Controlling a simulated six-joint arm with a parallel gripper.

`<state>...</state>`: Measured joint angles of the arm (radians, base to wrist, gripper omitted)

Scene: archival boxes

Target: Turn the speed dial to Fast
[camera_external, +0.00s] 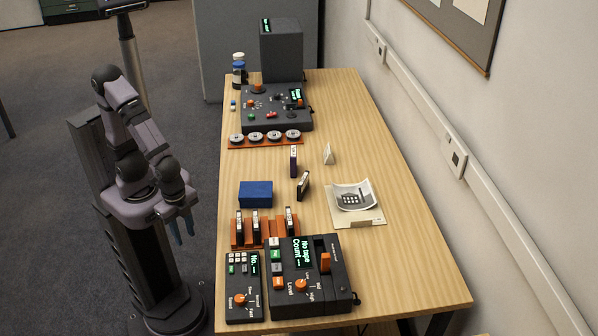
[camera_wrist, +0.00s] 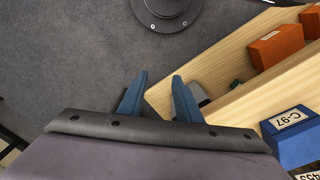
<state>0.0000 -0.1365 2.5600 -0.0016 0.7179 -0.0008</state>
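The speed dial (camera_external: 240,299) is a small orange knob with a printed scale on the narrow dark control box (camera_external: 244,313) at the table's near left corner. Its pointer is too small to read for certain. The box's green display shows "No." and dashes. My gripper (camera_external: 182,229) hangs off the table's left side, beyond and to the left of the dial, touching nothing. In the wrist view my gripper (camera_wrist: 160,84) shows two blue fingers apart with nothing between them. The dial cannot be made out in the wrist view.
A larger dark unit (camera_external: 331,284) with its own orange level knob (camera_external: 302,286) stands right of the control box. Behind them are an orange rack (camera_external: 248,244) with upright cassettes and a blue box (camera_external: 255,193). The table's left edge lies between gripper and dial.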

